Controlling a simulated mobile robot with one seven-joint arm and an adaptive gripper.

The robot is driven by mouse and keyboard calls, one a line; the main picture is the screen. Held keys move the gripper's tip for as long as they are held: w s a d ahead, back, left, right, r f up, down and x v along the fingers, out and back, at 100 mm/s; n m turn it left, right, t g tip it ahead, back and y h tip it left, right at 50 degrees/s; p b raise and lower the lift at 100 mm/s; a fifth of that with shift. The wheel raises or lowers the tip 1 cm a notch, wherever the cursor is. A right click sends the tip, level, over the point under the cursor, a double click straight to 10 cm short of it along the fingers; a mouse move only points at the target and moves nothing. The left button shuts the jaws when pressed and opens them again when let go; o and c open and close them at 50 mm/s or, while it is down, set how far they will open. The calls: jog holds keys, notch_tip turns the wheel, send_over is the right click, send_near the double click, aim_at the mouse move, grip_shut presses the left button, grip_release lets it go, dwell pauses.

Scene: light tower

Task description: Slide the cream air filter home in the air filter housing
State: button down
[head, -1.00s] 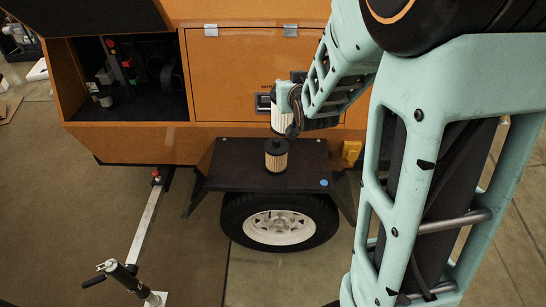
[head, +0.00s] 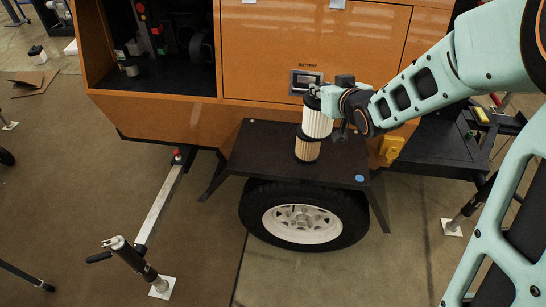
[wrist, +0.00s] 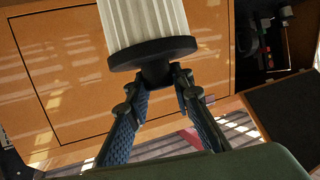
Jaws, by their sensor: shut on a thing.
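The cream air filter (head: 317,121) is a pale pleated cylinder, held upright above the dark shelf. In the wrist view, the same filter (wrist: 145,18) shows its black end cap with a narrow knob. My gripper (wrist: 160,76) is shut on that knob. In the head view the fingers are hard to make out beside the filter. A dark round form (head: 199,47) inside the open bay at the left may be the air filter housing; shadow hides its detail, so I cannot tell.
A tan filter (head: 307,150) stands on the dark shelf (head: 262,150) over the wheel, partly covered by the held filter. The orange panel with a battery readout (head: 305,82) is close behind. A small cylinder (head: 131,69) sits on the bay floor. The shelf's left part is clear.

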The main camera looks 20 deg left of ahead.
jog(key=s+a+f+n+g+y+b, duration=0.1)
jog(key=s+a+f+n+b, duration=0.1)
jog(key=a, duration=0.5)
jog(key=s+a+f+n+g+y+b, duration=0.1)
jog(key=s+a+f+n+y+b, duration=0.1)
jog(key=a, duration=0.6)
notch_tip(320, 180, down, 2)
jog(key=shift+s+f+g+y+b, duration=0.15)
jog(key=shift+s+g+y+b, duration=0.2)
jog(key=shift+s+b, duration=0.6)
jog(key=shift+s, duration=0.1)
